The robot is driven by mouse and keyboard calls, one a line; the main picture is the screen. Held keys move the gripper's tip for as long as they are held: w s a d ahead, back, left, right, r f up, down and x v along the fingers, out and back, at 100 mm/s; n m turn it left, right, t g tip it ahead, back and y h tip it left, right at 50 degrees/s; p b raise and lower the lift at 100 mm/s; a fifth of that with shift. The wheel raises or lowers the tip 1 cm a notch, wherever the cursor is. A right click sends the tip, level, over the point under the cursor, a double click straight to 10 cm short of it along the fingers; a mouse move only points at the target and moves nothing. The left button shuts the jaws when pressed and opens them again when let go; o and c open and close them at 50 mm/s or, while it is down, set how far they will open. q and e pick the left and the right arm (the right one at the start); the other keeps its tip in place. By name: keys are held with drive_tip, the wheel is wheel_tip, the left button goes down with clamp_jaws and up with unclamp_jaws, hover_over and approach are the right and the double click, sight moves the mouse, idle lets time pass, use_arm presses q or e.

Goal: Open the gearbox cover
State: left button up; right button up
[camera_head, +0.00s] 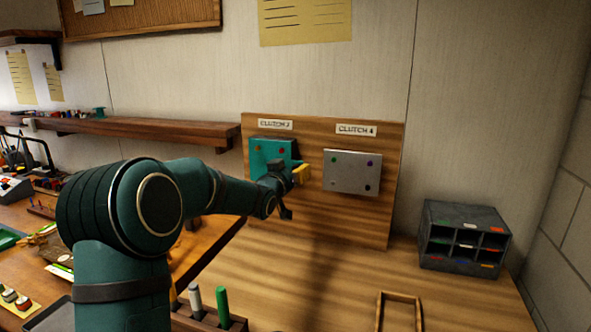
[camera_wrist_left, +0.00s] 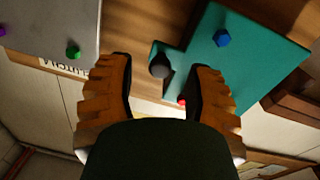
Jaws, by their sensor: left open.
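An upright wooden board (camera_head: 313,228) carries a teal cover plate (camera_head: 262,158) on the left and a grey cover plate (camera_head: 352,172) on the right. I cannot tell which one is the gearbox cover. My left gripper (camera_head: 300,174) is in front of the board, by the teal plate's right side, and hides part of it. In the left wrist view the gripper (camera_wrist_left: 165,95) is open, with a dark round knob (camera_wrist_left: 160,66) showing between its fingers at the teal plate's (camera_wrist_left: 262,62) edge; contact is unclear. The grey plate (camera_wrist_left: 50,25) lies left there. My right gripper is not in view.
A dark compartment organizer (camera_head: 464,240) stands on the bench at right. A wooden frame (camera_head: 400,298) and a holder with markers (camera_head: 222,305) are at the front. A wooden shelf (camera_head: 150,128) runs along the left wall. The bench between board and frame looks clear.

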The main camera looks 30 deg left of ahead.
use_arm(q)
drive_tip(key=shift+w+a, duration=0.15)
drive_tip(key=shift+w, duration=0.95)
clamp_jaws()
drive_tip(key=shift+s, duration=0.15)
